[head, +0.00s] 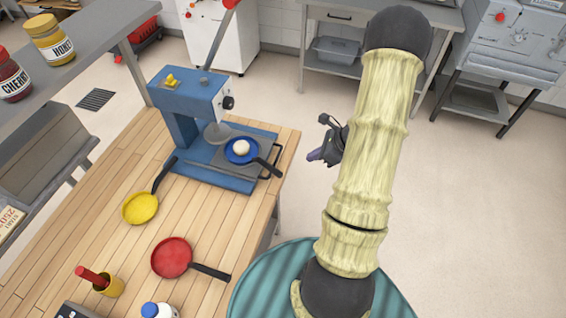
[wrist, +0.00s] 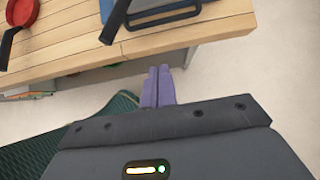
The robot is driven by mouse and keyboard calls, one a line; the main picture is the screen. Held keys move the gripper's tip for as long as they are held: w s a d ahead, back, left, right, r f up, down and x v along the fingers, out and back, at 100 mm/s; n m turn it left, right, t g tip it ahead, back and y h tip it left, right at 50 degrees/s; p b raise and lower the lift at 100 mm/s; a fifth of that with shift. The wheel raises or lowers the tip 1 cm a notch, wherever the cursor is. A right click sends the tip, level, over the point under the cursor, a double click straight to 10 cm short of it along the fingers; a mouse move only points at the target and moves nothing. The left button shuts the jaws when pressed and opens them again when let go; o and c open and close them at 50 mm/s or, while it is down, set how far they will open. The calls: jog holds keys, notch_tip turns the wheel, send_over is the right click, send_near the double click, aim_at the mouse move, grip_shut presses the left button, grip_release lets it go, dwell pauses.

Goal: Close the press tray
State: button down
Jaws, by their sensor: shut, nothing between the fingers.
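The blue press (head: 190,105) stands at the far right corner of the wooden table. Its dark grey press tray (head: 262,155) lies low on the blue base and sticks out from under the press head toward the table edge. A blue pan (head: 233,147) with a pale dough ball (head: 241,147) sits on the tray. The tray also shows at the top of the wrist view (wrist: 165,15). My gripper (head: 314,157) is shut and empty, off the table edge to the right of the tray, touching nothing. The tray's inner end is hidden.
A yellow pan (head: 140,208) and a red pan (head: 172,257) lie on the table (head: 215,215). A shelf with jars (head: 52,40) overhangs the left. The floor right of the table is open.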

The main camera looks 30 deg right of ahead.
jog(key=p+x, duration=0.1)
jog(key=x, duration=0.3)
jog(key=w+a+r+p+x, duration=0.1)
jog(key=p+x, duration=0.1)
jog(key=x, duration=0.2)
jog(key=p+x, duration=0.1)
jog(key=x, duration=0.3)
jog(key=shift+w+a+r, duration=0.2)
jog(key=shift+w+a+f, duration=0.15)
jog(key=w+a+b, duration=0.2)
jog(key=w+a, duration=0.1)
jog(key=shift+w+a+f, duration=0.1)
jog(key=shift+a, duration=0.05)
